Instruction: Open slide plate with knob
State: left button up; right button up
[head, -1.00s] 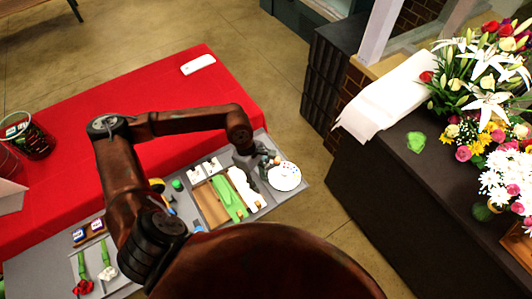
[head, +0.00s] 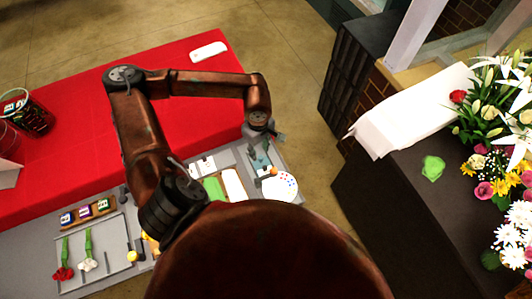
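My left gripper (head: 264,164) points down over the right end of the grey station board (head: 190,251). It is small and dark here, and I cannot tell whether its fingers are open or shut. A small orange knob-like thing (head: 273,170) shows right beside the fingertips; I cannot tell whether they touch. A round white disc with coloured dots (head: 286,186) lies just below and to the right of it. I cannot make out the slide plate or its edges for certain. My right gripper is not in view.
A white piece (head: 233,184) and a green piece (head: 213,188) lie left of the gripper. A red flower (head: 63,274) and a white flower (head: 89,265) lie on the board's left part. My arm hides the middle. A dark counter (head: 395,195) with bouquets stands right.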

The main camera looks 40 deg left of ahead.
aim_at(261, 157)
pick_arm(q)
jog(key=f, duration=0.5)
jog(key=shift+w+d+f, duration=0.15)
jog(key=shift+d, duration=0.15)
jog(key=shift+f, duration=0.7)
jog(key=shift+a, duration=0.1)
jog(key=c, duration=0.7)
grip_shut()
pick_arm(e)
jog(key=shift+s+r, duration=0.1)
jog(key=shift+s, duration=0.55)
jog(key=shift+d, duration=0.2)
